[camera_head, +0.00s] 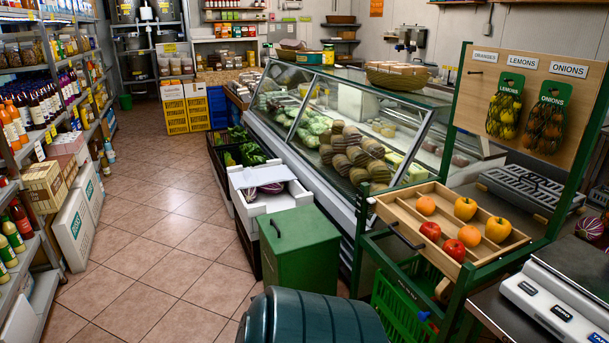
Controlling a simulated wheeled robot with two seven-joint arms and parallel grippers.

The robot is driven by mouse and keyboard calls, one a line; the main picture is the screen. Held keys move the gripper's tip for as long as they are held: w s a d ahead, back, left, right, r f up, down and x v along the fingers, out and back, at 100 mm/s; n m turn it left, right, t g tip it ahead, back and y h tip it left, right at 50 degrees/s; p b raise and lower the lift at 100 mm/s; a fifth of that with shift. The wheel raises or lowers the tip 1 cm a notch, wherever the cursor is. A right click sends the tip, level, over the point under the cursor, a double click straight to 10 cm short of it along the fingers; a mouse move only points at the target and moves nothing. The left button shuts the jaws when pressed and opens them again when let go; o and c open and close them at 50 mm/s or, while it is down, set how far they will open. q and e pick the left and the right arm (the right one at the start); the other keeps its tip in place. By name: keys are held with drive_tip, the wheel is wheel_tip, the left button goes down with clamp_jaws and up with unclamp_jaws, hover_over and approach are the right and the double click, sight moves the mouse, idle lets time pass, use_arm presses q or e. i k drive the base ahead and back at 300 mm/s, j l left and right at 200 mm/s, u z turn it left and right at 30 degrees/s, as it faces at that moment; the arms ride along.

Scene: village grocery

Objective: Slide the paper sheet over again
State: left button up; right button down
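Neither of my grippers shows, and no arm of mine can be made out.
A green bin (298,248) and a dark teal ribbed drum (320,319) stand in front. A glass display counter (345,120) runs to the back. A scale (560,300) sits at lower right. Bottle shelves (35,110) line the left. The tiled aisle (160,215) between is clear.

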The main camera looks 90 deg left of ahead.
sight(249, 178)
drive_tip(key=u, duration=3.1)
drive_tip(key=i+j+u, duration=0.35)
drive_tip(key=i+u, duration=0.3)
drive_tip(key=i, duration=0.25)
drive_tip(key=i+u, duration=0.45)
drive_tip(key=i, duration=1)
drive_tip(key=i+z, duration=0.3)
drive_tip(key=i, duration=0.4)
drive_tip(key=i+j+z, duration=0.25)
drive_tip(key=i, duration=0.45)
drive_tip(key=i+z, duration=0.25)
drive_tip(key=z, duration=0.15)
drive_tip(key=i+z, duration=0.25)
drive_tip(key=z, duration=0.15)
drive_tip(key=i+j+z, duration=0.2)
drive_tip(key=z, duration=0.15)
drive_tip(key=i+j+z, duration=0.2)
drive_tip(key=z, duration=0.2)
